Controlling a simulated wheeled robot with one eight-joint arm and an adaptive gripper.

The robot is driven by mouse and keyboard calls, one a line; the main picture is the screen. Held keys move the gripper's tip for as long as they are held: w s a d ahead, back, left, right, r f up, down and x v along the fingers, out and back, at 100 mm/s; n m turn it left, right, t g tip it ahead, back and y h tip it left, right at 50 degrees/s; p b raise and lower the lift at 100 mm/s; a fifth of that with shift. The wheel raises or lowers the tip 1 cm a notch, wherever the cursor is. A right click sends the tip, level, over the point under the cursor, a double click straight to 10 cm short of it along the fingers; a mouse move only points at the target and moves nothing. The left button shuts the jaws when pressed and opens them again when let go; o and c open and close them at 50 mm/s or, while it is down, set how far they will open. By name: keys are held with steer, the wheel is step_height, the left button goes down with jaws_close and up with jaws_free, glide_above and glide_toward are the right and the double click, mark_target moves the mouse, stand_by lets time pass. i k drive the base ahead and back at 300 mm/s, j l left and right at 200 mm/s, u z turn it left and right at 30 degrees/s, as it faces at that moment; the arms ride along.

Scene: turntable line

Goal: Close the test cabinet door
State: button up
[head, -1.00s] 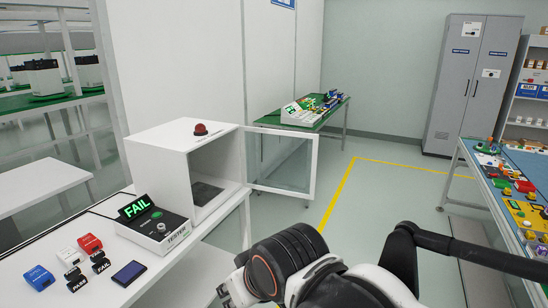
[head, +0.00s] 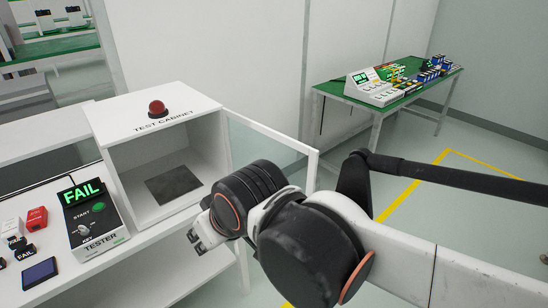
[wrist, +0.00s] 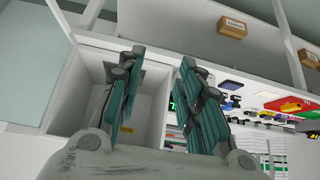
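The white test cabinet (head: 155,122) stands on the bench at the left in the head view, with a red button (head: 157,107) on top. Its front is open and a dark plate lies on its floor. The glass door (head: 268,146) with a white frame is swung wide open to the right, and my arm hides its lower part. My gripper (head: 194,236) is in front of the cabinet, left of the door, low by the bench edge. In the wrist view its two fingers (wrist: 160,85) are apart with nothing between them, and the cabinet opening (wrist: 150,100) shows behind them.
A tester (head: 95,225) reading FAIL stands left of the cabinet, near red, white and black tags and a dark blue block (head: 39,273). A green table (head: 350,98) with devices stands at the back. Clear floor lies right of the door.

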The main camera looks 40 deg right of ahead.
mark_target(313, 153)
steer(key=k+l+u, duration=0.15)
steer(key=l, duration=0.3)
steer(key=k+l+u, duration=0.15)
steer(key=l, duration=0.35)
steer(key=k+l+u, duration=0.15)
steer(key=l, duration=0.3)
steer(key=k+l+u, duration=0.15)
steer(key=l, duration=0.25)
steer(key=k+l+u, duration=0.15)
steer(key=l, duration=0.25)
steer(key=k+l+u, duration=0.15)
steer(key=k+l, duration=0.35)
steer(key=z, duration=0.15)
steer(key=l+u, duration=0.15)
